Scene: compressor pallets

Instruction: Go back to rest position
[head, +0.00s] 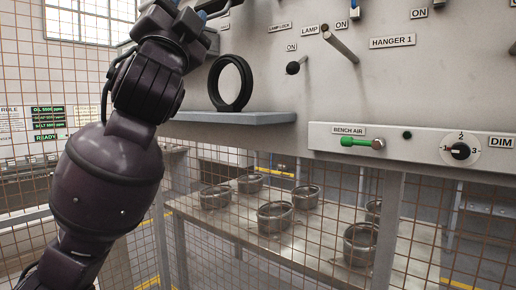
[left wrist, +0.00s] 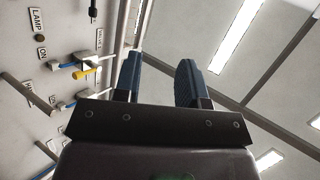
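My left arm rises from the lower left of the head view, with its wrist near the top edge. Its gripper is largely cut off or hidden there. In the left wrist view the two blue fingers of my left gripper (left wrist: 160,66) stand apart with nothing between them. They point up toward the ceiling, beside the grey panel (left wrist: 30,100). My right gripper is in neither view.
The upright panel (head: 270,75) carries labelled pegs, a green bench air valve (head: 362,142) and a dial (head: 460,151). A black ring (head: 231,84) stands on a grey shelf (head: 240,118). Behind wire mesh, several round metal parts sit on a table (head: 240,228).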

